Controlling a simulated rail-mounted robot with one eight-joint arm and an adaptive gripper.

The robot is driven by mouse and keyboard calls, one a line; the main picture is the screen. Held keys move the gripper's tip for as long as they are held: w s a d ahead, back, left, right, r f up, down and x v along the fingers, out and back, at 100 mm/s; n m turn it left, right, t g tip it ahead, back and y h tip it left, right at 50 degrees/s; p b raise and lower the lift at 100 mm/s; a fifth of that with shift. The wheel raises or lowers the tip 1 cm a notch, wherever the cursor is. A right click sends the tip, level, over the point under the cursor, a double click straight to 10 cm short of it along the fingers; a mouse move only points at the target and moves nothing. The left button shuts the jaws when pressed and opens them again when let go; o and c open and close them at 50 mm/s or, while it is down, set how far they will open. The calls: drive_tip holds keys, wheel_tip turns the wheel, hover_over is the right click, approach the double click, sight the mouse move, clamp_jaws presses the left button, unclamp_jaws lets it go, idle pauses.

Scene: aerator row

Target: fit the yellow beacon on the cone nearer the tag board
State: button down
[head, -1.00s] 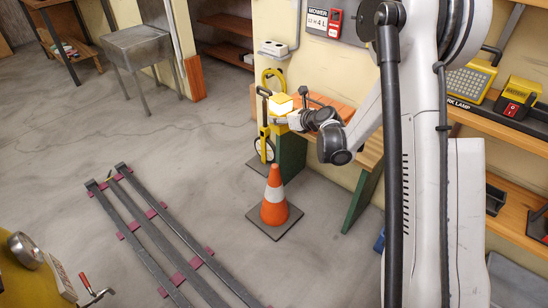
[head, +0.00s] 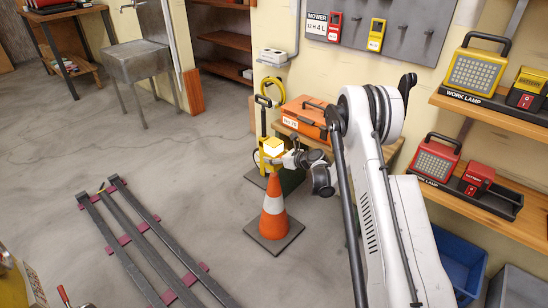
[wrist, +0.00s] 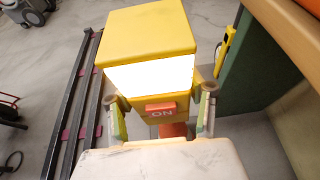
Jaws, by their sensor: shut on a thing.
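The yellow beacon (head: 272,144) has a lit white panel. My gripper (head: 277,158) is shut on it. In the wrist view the beacon (wrist: 150,60) sits upright between the two fingers of my gripper (wrist: 162,112), with an orange ON switch facing the camera. An orange-and-white cone (head: 273,212) stands on a dark square base on the floor. In the head view the beacon is right over the cone's top and hides its tip; I cannot tell whether they touch. The grey tag board (head: 380,38) hangs on the wall behind. No second cone shows.
An orange toolbox (head: 306,116) sits on a wooden bench behind the cone. Dark rails (head: 140,235) lie on the floor to the left. Shelves with work lamps (head: 475,72) and a blue bin (head: 458,262) are at the right.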

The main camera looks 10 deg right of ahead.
sight(278, 169)
drive_tip(key=shift+f+b, duration=0.7)
drive_tip(key=shift+f, duration=2.55)
drive_tip(key=shift+f, duration=0.1)
drive_tip(key=c, duration=0.8)
unclamp_jaws()
drive_tip(key=shift+s, duration=0.1)
